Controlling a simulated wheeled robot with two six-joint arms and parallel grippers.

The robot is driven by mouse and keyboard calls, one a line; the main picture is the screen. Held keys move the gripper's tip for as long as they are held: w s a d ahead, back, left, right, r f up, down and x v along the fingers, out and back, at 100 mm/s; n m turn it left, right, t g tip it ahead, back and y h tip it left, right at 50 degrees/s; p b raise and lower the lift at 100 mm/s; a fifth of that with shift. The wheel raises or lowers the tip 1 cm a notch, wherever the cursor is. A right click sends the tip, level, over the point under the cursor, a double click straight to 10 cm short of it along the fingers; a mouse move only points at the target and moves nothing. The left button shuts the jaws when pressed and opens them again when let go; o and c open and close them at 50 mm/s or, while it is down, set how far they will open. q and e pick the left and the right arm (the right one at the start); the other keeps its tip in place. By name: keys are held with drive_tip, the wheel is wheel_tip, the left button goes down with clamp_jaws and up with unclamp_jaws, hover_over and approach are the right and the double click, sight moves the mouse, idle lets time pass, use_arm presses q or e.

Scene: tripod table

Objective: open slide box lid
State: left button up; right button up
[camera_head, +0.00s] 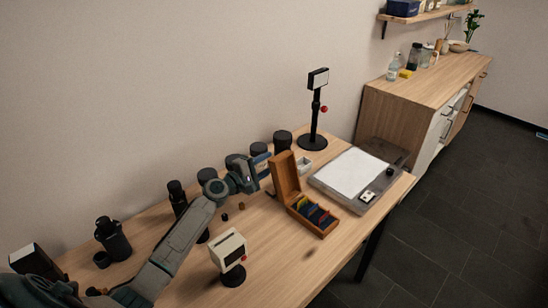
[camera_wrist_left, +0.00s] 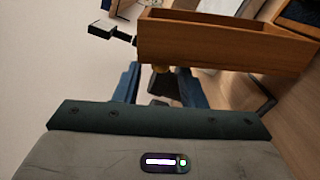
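The wooden slide box (camera_head: 324,230) sits on the table with several coloured slides inside. Its lid (camera_head: 284,178) stands raised, roughly upright, at the box's back-left end. My left gripper (camera_head: 264,166) is just left of the lid's upper part, its blue fingers spread apart. In the left wrist view, a wooden part that seems to be the lid (camera_wrist_left: 215,45) lies ahead of the open fingers (camera_wrist_left: 157,85). A small brass piece (camera_wrist_left: 160,69) shows between them at its lower edge. I cannot tell whether a finger touches the lid. My right gripper is not in view.
A grey light panel (camera_head: 352,178) lies right of the box, with a black stand (camera_head: 314,110) behind. A small white device (camera_head: 229,250) stands front left. Dark cylinders (camera_head: 282,140) line the wall side. Bare tabletop lies in front of the box.

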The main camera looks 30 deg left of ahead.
use_arm(q)
drive_tip(key=x, duration=0.3)
drive_tip(key=shift+w+d, duration=0.1)
drive_tip(key=shift+w, duration=0.25)
